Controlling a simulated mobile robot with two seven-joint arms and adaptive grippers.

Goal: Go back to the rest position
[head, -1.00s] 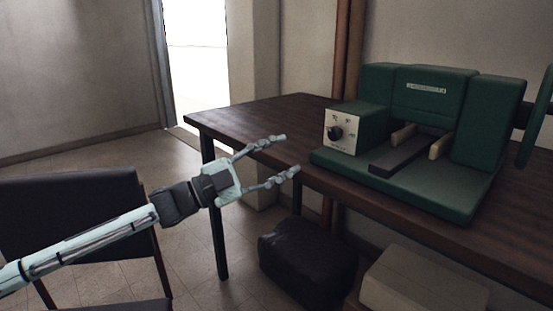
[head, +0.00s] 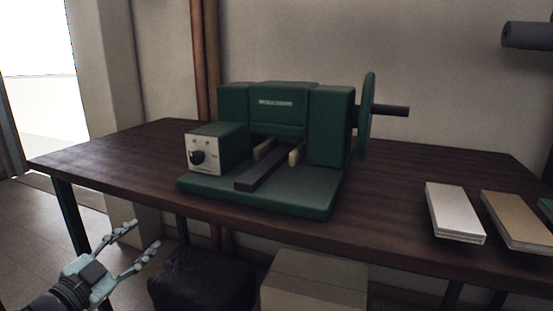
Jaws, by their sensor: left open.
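My left gripper (head: 140,240) is at the lower left of the head view, open and empty. It is in front of the dark wooden table (head: 120,165), apart from it, with its fingers pointing up and to the right. My right gripper is not in view. A green machine (head: 285,130) with a control box and black knob (head: 197,157) stands on the table, well away from my left gripper.
A white block (head: 454,211) and a tan block (head: 516,219) lie on the table's right part. A black bag-like object (head: 203,283) and a beige box (head: 313,283) are below the table. The table's left end is clear.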

